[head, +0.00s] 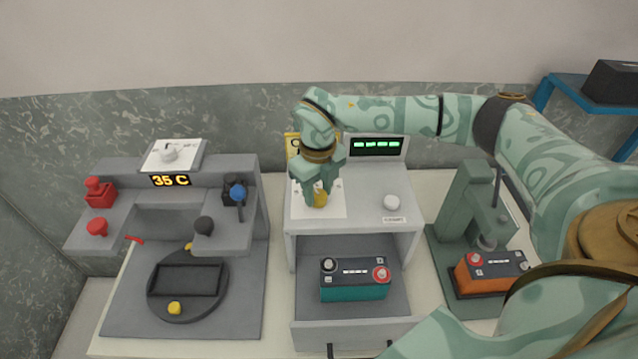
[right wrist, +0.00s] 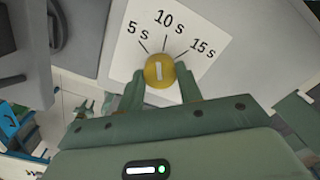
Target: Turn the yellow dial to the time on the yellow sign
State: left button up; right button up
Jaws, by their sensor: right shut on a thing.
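The yellow dial (head: 320,200) sits on a white card (head: 332,211) on top of the grey drawer unit. The card is marked 5 s, 10 s and 15 s in the right wrist view. My right gripper (head: 317,196) reaches down from above, with its fingers on both sides of the dial, shut on it; the dial also shows in the right wrist view (right wrist: 160,70). The dial's white line points about at the 10 s mark. The yellow sign (head: 291,145) stands behind, mostly hidden by my right arm; its time cannot be read.
A grey station (head: 182,270) stands left, and a green press (head: 462,215) with an orange battery (head: 487,272) stands right.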

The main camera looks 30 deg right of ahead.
aim_at(318, 194)
jog(key=n+p, duration=0.2)
jog(key=n, duration=0.1)
jog(key=shift+r, duration=0.25)
jog(key=shift+f+n+p, duration=0.15)
jog(key=shift+n+p, duration=0.75)
jog(key=shift+n, duration=0.4)
jog(key=o, duration=1)
notch_tip(318, 194, up, 16)
jog(key=shift+r+p, duration=0.1)
jog(key=shift+p, duration=0.35)
